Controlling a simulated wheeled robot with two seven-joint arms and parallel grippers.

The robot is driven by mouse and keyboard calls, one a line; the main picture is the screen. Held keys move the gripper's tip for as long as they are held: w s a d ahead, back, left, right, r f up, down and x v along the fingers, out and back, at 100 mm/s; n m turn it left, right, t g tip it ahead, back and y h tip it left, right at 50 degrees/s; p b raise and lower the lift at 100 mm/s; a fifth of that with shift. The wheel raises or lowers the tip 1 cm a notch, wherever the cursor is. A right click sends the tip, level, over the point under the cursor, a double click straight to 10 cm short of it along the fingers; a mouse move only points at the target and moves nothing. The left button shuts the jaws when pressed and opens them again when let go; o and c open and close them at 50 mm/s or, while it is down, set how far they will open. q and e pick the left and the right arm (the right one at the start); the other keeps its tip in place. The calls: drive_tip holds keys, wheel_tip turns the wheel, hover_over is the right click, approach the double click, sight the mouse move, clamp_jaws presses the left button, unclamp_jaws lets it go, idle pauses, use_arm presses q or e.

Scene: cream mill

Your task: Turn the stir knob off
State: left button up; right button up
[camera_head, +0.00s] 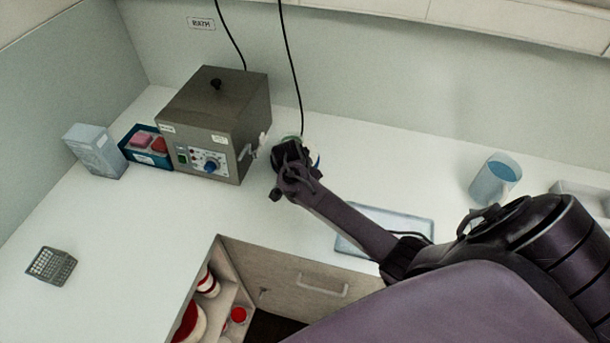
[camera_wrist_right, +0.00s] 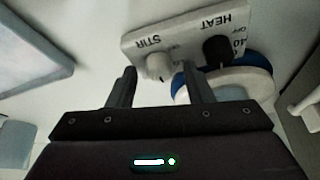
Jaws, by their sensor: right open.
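In the right wrist view a pale control panel (camera_wrist_right: 190,30) shows upside down, labelled STIR and HEAT. The stir knob (camera_wrist_right: 158,66) is white and round and sits beside the STIR label. My right gripper (camera_wrist_right: 159,68) is open, with its fingertips on either side of the stir knob; I cannot tell whether they touch it. The black heat knob (camera_wrist_right: 217,50) is just right of the right finger. In the head view my right gripper (camera_head: 286,170) is over the counter and hides most of the stirrer. My left gripper is not in view.
A grey water bath (camera_head: 215,115) with a blue dial stands left of my right gripper. A flat tray (camera_head: 385,226) lies below my right arm, and a blue cup (camera_head: 493,181) stands right. A white round piece with a blue rim (camera_wrist_right: 225,88) is near the right finger.

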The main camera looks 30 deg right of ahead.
drive_tip(key=c, duration=1)
drive_tip(key=shift+n, duration=0.5)
drive_tip(key=n, duration=0.2)
drive_tip(key=n+t+y, duration=0.1)
drive_tip(key=n, duration=0.1)
drive_tip(key=shift+s+n+t+y, duration=0.15)
drive_tip(key=shift+n+t+y, duration=0.15)
drive_tip(key=shift+n, duration=0.1)
drive_tip(key=n, duration=0.2)
drive_tip(key=n+y, duration=0.1)
drive_tip(key=n, duration=0.1)
drive_tip(key=shift+d+n+t+y, duration=0.2)
drive_tip(key=shift+n+t+y, duration=0.1)
drive_tip(key=shift+t, duration=0.1)
drive_tip(key=n+y, duration=0.1)
drive_tip(key=n, duration=0.2)
drive_tip(key=n+y, duration=0.1)
drive_tip(key=n, duration=0.3)
drive_tip(key=shift+d+y, duration=0.2)
drive_tip(key=shift+y, duration=0.2)
drive_tip(key=n+y, duration=0.1)
drive_tip(key=n, duration=0.1)
drive_tip(key=shift+d+r+n+g, duration=0.1)
drive_tip(key=shift+n+g, duration=0.2)
drive_tip(key=shift+n, duration=0.1)
drive_tip(key=shift+n+g+y, duration=0.5)
drive_tip(key=shift+n+g, duration=0.1)
drive_tip(key=shift+n, duration=1.3)
